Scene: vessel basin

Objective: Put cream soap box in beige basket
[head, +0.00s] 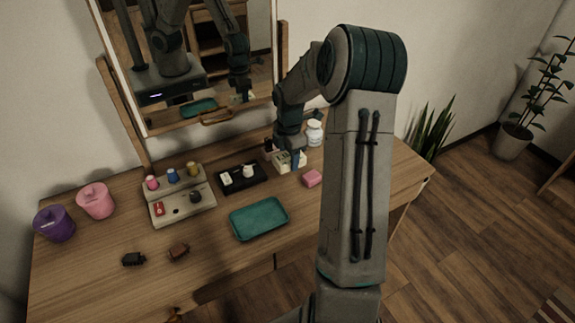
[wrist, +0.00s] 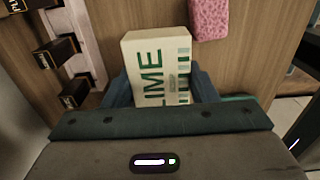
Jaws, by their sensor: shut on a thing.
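The cream soap box (wrist: 152,52), with green "LIME" lettering, stands out between the fingers of my gripper (wrist: 160,88) in the wrist view. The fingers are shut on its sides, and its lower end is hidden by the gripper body. In the head view my gripper (head: 291,157) is over the back right of the wooden table, with the cream box (head: 283,164) partly hidden by it. I cannot tell whether the box touches the table. I cannot make out a beige basket in either view.
A pink block (head: 312,178) and white bottle (head: 314,133) are close to my gripper. Dark small boxes (wrist: 55,52) stand beside it. A teal tray (head: 259,218), black tray (head: 258,186) and control panel (head: 181,210) lie left.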

